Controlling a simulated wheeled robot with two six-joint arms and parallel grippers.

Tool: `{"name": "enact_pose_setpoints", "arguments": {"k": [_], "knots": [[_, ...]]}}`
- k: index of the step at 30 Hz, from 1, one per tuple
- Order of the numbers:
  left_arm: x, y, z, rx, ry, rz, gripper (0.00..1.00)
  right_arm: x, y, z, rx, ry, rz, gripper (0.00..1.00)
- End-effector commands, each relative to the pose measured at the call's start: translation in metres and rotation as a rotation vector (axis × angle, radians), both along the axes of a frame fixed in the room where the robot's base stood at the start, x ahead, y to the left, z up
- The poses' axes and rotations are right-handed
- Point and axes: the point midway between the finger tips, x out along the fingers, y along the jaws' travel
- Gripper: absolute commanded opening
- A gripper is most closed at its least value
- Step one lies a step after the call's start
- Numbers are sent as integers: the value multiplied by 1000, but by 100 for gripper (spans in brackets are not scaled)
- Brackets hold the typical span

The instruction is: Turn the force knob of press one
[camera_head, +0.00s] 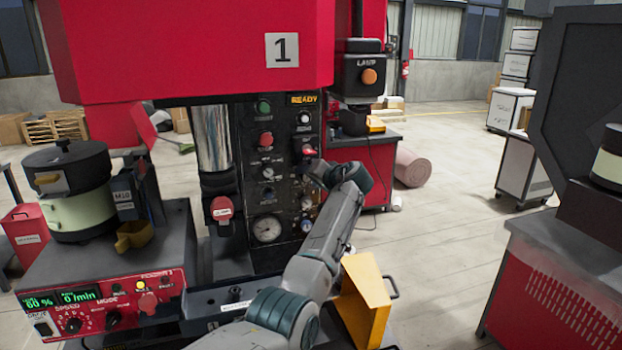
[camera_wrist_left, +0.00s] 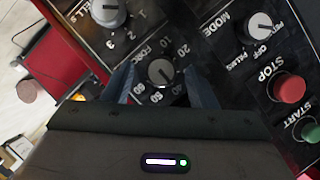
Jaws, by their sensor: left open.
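Press one (camera_head: 190,50) is the red machine marked 1, with a black control panel (camera_head: 285,190) below its head. The force knob (camera_wrist_left: 161,72) is a small grey knob with a white pointer line and a numbered scale, in the middle of the left wrist view. My left gripper (camera_wrist_left: 160,80) is open, with one finger on each side of this knob. I cannot tell whether the fingers touch it. In the head view my left gripper (camera_head: 313,168) is at the panel's right side and hides the force knob. My right gripper is not in view.
In the wrist view, the mode knob (camera_wrist_left: 262,26), red stop button (camera_wrist_left: 289,88) and green start button (camera_wrist_left: 311,132) sit to the right, and another knob (camera_wrist_left: 108,12) at top left. A feeder bowl (camera_head: 75,190) stands left.

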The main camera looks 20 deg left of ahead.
Motion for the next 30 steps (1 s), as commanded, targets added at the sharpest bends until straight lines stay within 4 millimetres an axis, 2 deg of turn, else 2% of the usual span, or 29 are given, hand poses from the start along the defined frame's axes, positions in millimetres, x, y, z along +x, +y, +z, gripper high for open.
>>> {"name": "enact_pose_setpoints", "arguments": {"k": [7,18,24,30], "knots": [[-13,-17,3,-1,-4,-2,52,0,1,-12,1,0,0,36],[-55,-69,25,-2,0,-2,52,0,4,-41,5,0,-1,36],[-65,-79,32,0,1,1,52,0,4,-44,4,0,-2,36],[-65,-80,33,0,1,0,52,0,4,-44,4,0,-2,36]]}}
